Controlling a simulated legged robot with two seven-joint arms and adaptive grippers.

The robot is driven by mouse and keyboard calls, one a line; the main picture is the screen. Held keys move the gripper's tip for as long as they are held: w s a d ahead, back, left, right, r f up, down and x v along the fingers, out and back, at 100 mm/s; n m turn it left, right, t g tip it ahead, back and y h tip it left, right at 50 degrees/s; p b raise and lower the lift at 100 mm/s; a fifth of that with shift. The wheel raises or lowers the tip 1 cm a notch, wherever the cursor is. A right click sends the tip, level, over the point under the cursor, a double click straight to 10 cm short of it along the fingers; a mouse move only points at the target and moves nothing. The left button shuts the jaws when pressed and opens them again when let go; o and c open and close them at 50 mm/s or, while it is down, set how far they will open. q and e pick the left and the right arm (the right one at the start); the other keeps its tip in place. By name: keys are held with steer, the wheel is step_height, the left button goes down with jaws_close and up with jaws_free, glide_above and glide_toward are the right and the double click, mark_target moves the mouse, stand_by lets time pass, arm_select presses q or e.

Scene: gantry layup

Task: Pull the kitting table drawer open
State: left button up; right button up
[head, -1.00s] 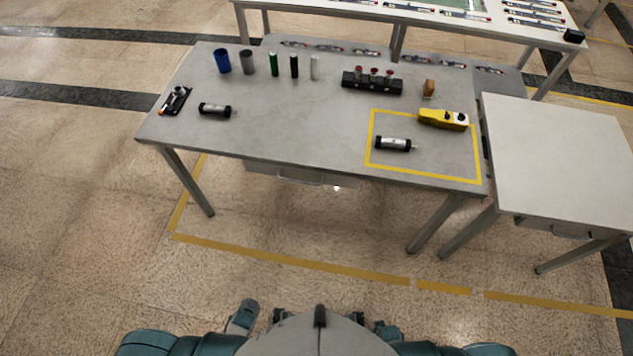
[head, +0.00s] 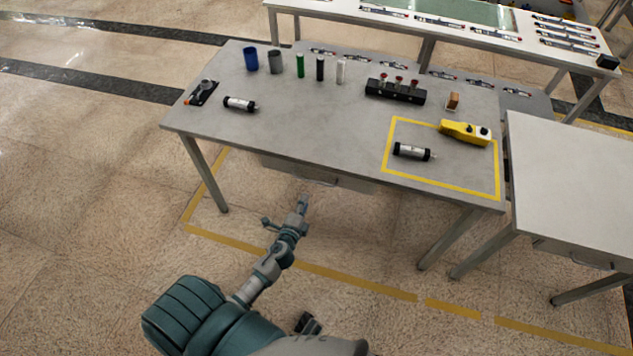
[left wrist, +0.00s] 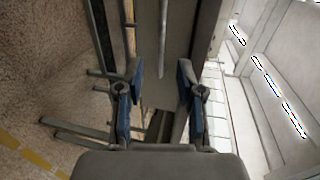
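The kitting table (head: 300,120) is a grey table in front of me. Its drawer (head: 350,185) sits under the front edge and looks shut. The drawer's bar handle (head: 314,182) is on its front face. My left gripper (head: 303,197) is just below and in front of the handle, apart from it. In the left wrist view, the fingers of my left gripper (left wrist: 157,90) are spread with nothing between them. The handle (left wrist: 163,40) shows ahead, lined up with the gap, along the drawer front (left wrist: 182,60).
On the tabletop stand several cylinders, a black rack (head: 395,91), a yellow tool (head: 465,132) and a black-and-silver part (head: 413,151) inside a yellow outline. A second table (head: 575,170) with its own drawer is at right. The floor before the drawer is clear.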

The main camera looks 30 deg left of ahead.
mark_target(315, 181)
arm_select(q)
steer(key=x, duration=0.5)
steer(key=b+x, duration=0.1)
steer(key=x, duration=0.5)
steer(key=shift+w+d, duration=0.2)
steer(key=shift+w, duration=0.05)
steer(key=shift+a, duration=0.2)
arm_select(e)
steer(key=r, duration=0.1)
steer(key=w+r, duration=0.1)
steer(key=r, duration=0.1)
steer(key=shift+w+r, duration=0.2)
steer(key=shift+w, duration=0.05)
arm_select(q)
steer(key=shift+d, duration=0.15)
jaws_close()
steer(key=shift+d, duration=0.1)
arm_select(e)
steer(key=shift+d, duration=0.1)
